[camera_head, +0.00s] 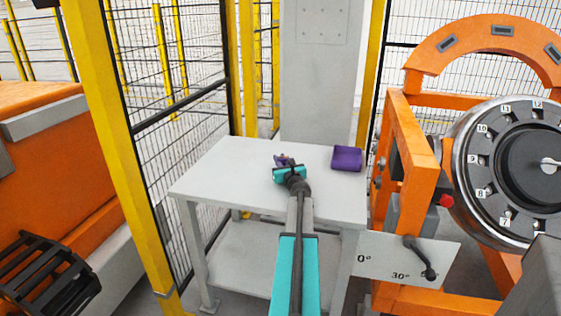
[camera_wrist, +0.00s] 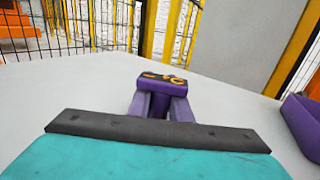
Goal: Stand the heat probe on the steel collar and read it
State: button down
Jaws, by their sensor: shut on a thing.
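My gripper (camera_head: 284,164) is over the white table in the head view, at the end of my outstretched arm. In the wrist view its two purple-grey fingers (camera_wrist: 161,104) are shut on a small dark purple block with a black top and orange marks (camera_wrist: 166,81), which looks like the heat probe. Its lower part is hidden between the fingers, and I cannot tell whether it touches the table. A shiny steel ring (camera_head: 464,158), perhaps the steel collar, surrounds the dark numbered disc at the right of the head view.
The white table (camera_head: 225,155) is mostly bare. A purple tray (camera_head: 347,158) lies at its back right and shows at the wrist view's right edge (camera_wrist: 303,125). An orange frame (camera_head: 418,140) with a lever plate (camera_head: 385,258) stands right of the table. Yellow-post mesh fencing and a grey column stand behind.

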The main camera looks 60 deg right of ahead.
jog(key=shift+a+f, duration=0.1)
jog(key=shift+f, duration=0.45)
jog(key=shift+s+f+b, duration=0.1)
jog(key=shift+f+b, duration=0.1)
jog(key=shift+b, duration=0.15)
jog(key=c, duration=1.6)
grip_release()
jog(key=shift+r+p, duration=0.2)
jog(key=shift+p, duration=0.1)
jog(key=shift+r+p, duration=0.35)
jog(key=shift+p, duration=0.15)
jog(key=shift+r+b+v, duration=0.15)
jog(key=shift+b+v, duration=0.15)
jog(key=shift+v, duration=2.65)
jog(key=shift+r+b+v, duration=0.1)
jog(key=shift+b+v, duration=0.15)
jog(key=shift+v, duration=2.7)
